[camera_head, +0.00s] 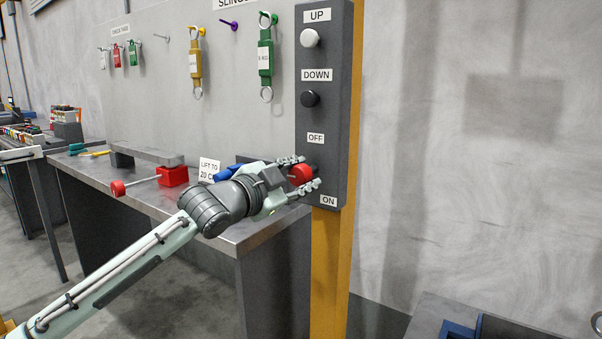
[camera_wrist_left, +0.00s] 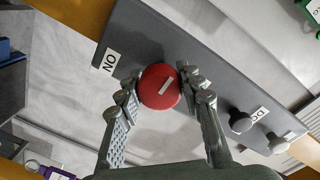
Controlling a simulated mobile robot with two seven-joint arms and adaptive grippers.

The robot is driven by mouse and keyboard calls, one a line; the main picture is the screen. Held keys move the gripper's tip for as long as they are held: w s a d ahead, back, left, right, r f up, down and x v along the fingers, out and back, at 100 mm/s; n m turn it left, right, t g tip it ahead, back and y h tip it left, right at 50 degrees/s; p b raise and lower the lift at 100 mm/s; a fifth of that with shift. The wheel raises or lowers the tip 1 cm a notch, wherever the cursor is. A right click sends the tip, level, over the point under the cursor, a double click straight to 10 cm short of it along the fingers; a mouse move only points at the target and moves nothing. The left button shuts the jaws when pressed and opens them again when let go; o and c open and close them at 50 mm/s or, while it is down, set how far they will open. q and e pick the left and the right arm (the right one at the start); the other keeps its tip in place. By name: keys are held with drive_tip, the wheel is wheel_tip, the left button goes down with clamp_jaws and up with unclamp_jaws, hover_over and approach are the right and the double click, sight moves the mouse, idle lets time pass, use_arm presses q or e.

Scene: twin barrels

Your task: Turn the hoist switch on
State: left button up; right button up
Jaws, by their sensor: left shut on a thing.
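The hoist switch is a round red knob (camera_head: 299,174) on the grey control panel (camera_head: 331,110), between the OFF label (camera_head: 316,138) above and the ON label (camera_head: 328,201) below. My left gripper (camera_head: 310,171) is shut on the knob, one finger on each side. In the left wrist view the red knob (camera_wrist_left: 159,86) sits between the fingertips (camera_wrist_left: 158,82). The ON label (camera_wrist_left: 110,61) shows beyond the left finger; the OFF label is hidden there. My right gripper is not in view.
Above the switch are a white UP button (camera_head: 310,38) and a black DOWN button (camera_head: 310,98). A yellow post (camera_head: 328,260) carries the panel. A metal bench (camera_head: 255,232) with a red block (camera_head: 173,176) stands left. Green (camera_head: 265,58) and yellow (camera_head: 195,63) tags hang behind.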

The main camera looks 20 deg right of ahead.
use_arm(q)
drive_tip(key=o, duration=1.2)
drive_tip(key=v, duration=1.2)
